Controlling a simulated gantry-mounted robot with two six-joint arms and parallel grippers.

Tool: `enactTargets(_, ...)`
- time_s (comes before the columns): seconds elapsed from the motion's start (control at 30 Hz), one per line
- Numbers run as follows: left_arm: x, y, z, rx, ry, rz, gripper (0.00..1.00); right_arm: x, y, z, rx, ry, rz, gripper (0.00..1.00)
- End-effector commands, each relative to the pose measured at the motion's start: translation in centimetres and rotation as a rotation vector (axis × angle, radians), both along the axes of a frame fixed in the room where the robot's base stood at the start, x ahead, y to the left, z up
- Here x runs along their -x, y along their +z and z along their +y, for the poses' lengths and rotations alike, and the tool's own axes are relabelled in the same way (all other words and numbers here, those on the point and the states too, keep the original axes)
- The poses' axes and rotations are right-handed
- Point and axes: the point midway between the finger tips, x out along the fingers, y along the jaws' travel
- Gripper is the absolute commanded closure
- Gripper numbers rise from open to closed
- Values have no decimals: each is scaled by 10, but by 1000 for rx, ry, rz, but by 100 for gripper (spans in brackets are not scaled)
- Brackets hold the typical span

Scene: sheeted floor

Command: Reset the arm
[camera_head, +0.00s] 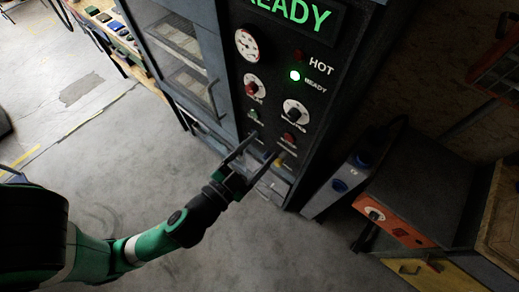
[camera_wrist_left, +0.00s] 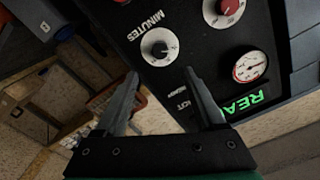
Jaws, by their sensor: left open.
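My left gripper (camera_head: 264,157) reaches in from the lower left in the head view, in front of the lower part of a dark control panel (camera_head: 318,88). Its two fingers are spread with nothing between them. In the left wrist view, the open fingers (camera_wrist_left: 160,78) point toward the panel's minutes knob (camera_wrist_left: 158,46). I cannot tell whether a fingertip touches the panel. My right gripper is not in view.
The panel belongs to a tall oven with a glass door (camera_head: 185,60) and handle. It has a gauge (camera_head: 247,44), knobs and a lit green lamp (camera_head: 295,75). An orange-fronted cabinet (camera_head: 395,217) stands at right. The floor (camera_head: 250,250) in front is clear.

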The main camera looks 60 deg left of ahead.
Motion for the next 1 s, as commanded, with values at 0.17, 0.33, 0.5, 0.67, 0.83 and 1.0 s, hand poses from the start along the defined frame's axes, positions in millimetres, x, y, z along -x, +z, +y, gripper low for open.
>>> enactTargets(0.17, 0, 1, 0, 0, 1, 0, 29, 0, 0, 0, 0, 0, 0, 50)
enactTargets(0.33, 0, 0, 0, 0, 1, 0, 29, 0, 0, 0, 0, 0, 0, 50)
enactTargets(0.5, 0, 0, 0, 0, 0, 0, 29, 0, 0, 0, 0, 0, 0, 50)
enactTargets(0.67, -13, 24, 4, 14, 20, -70, 29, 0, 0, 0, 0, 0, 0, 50)
enactTargets(0.83, -53, 126, 10, 104, 34, -347, 29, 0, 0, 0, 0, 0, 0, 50)
enactTargets(1.0, -77, 250, 8, 260, -61, -636, 29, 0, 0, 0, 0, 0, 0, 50)
